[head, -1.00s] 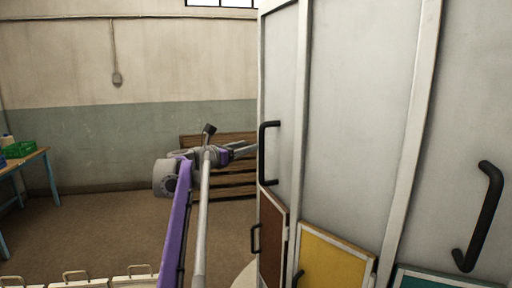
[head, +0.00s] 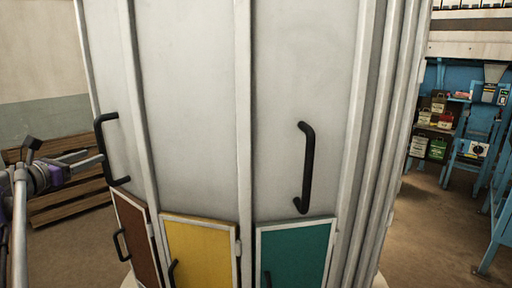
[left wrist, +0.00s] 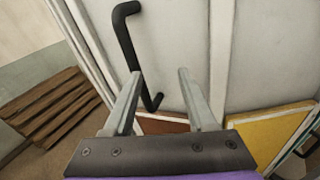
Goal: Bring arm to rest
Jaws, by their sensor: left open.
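My left arm comes in at the left edge of the head view. Its gripper (head: 94,157) is open, with its fingers near a black handle (head: 104,148) on the left panel of a tall grey cabinet (head: 195,100). In the left wrist view the two fingers of my left gripper (left wrist: 159,76) stand apart. The handle (left wrist: 126,40) shows beyond the left finger, and its lower end shows between the fingers. I cannot tell whether a finger touches it. Nothing is held. My right gripper is not in view.
Brown (head: 135,238), yellow (head: 200,252) and teal (head: 294,255) small doors sit low on the cabinet. A wooden slatted stack (head: 68,205) stands behind my left gripper. At right, a blue rack (head: 455,150) holds sacks, and floor (head: 430,225) is open before it.

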